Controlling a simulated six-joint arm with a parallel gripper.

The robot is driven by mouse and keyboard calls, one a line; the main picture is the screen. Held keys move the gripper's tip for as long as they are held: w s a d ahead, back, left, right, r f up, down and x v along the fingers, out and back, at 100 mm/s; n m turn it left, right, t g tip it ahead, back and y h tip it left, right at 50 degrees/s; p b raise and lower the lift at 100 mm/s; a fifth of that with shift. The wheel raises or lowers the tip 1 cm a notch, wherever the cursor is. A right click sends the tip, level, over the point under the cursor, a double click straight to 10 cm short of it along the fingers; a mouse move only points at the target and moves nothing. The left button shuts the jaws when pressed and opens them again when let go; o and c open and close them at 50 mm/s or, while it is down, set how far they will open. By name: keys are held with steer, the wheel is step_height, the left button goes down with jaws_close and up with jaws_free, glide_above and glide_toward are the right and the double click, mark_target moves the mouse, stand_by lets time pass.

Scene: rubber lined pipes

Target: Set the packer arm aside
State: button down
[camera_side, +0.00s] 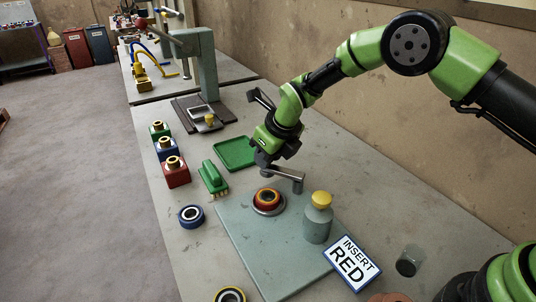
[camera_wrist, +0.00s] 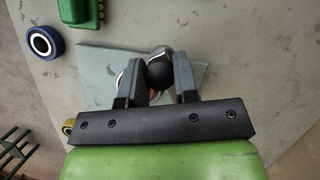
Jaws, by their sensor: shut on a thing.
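The packer arm (camera_side: 287,175) is a short grey bar on an upright post, just behind the round fitting (camera_side: 268,200) in the side view. The fitting shows red and yellow rings and sits on a pale green plate (camera_side: 248,243). My gripper (camera_side: 266,167) is at the arm's left end, low over the plate. In the wrist view my gripper (camera_wrist: 159,85) is shut on the arm's black ball knob (camera_wrist: 160,75). The knob and fingers hide most of the fitting there. A sign (camera_side: 350,263) reads INSERT RED.
A grey bottle with a yellow cap (camera_side: 318,218) stands right of the fitting. A blue ring (camera_side: 191,216), a green brush (camera_side: 213,180) and red, blue and green blocks (camera_side: 175,171) are to the left. A green tray (camera_side: 235,153) and a press (camera_side: 207,75) are behind.

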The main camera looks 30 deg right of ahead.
steer(key=c, duration=0.9)
jaws_free()
steer(key=shift+o, duration=0.2)
steer(key=v, duration=1)
